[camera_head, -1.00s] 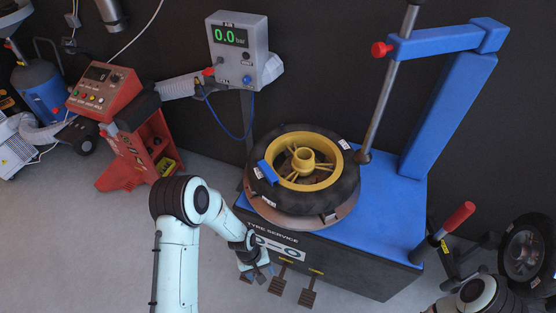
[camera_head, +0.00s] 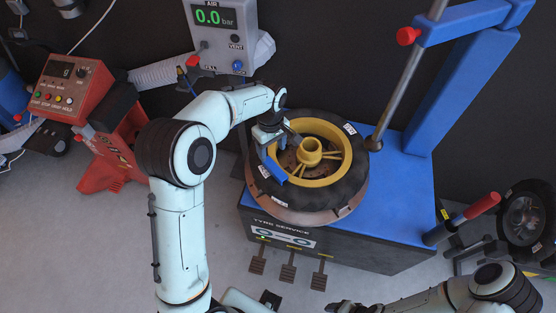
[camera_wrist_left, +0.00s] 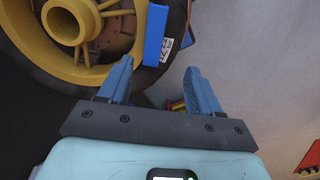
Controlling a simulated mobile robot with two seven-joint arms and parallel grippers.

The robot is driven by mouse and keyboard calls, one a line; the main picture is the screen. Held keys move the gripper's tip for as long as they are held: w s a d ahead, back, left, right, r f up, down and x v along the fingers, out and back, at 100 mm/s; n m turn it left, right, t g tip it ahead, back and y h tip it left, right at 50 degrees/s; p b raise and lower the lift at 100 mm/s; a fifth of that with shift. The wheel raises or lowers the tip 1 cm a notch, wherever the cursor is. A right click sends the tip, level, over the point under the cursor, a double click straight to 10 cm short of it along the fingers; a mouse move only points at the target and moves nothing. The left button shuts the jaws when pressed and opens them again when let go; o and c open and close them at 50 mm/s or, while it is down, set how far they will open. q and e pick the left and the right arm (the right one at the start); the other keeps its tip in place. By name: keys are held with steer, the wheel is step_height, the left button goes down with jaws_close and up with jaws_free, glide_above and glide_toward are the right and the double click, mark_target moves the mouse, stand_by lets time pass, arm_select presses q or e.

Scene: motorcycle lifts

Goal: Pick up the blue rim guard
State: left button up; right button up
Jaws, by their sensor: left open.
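The blue rim guard (camera_head: 275,172) sits on the left side of the yellow wheel rim (camera_head: 338,132), at the edge between rim and black tyre (camera_head: 340,190). My left gripper (camera_head: 283,138) is over the left part of the wheel, close to the guard. In the left wrist view its jaws (camera_wrist_left: 157,72) are open and empty. The blue guard (camera_wrist_left: 156,35) shows just beyond the fingertips, roughly in line with the gap between them. My right gripper (camera_head: 346,306) is at the bottom edge of the head view, partly cut off, and its fingers are unclear.
The wheel lies flat on a blue tyre machine (camera_head: 400,200) with a tall post (camera_head: 400,90) behind it to the right. An air gauge box (camera_head: 225,35) stands behind and a red control cabinet (camera_head: 75,90) at left. Foot pedals (camera_head: 288,268) stick out in front.

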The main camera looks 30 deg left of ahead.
arm_select(q)
glide_above(275, 168)
steer(key=f, duration=0.6)
steer(key=shift+s+a, duration=0.25)
steer(key=shift+s, duration=0.15)
steer(key=f, duration=0.4)
steer(key=w+f, duration=0.1)
steer(key=f, duration=0.1)
steer(key=shift+d+f, duration=0.2)
steer(key=shift+s, duration=0.1)
steer(key=c, duration=1.1)
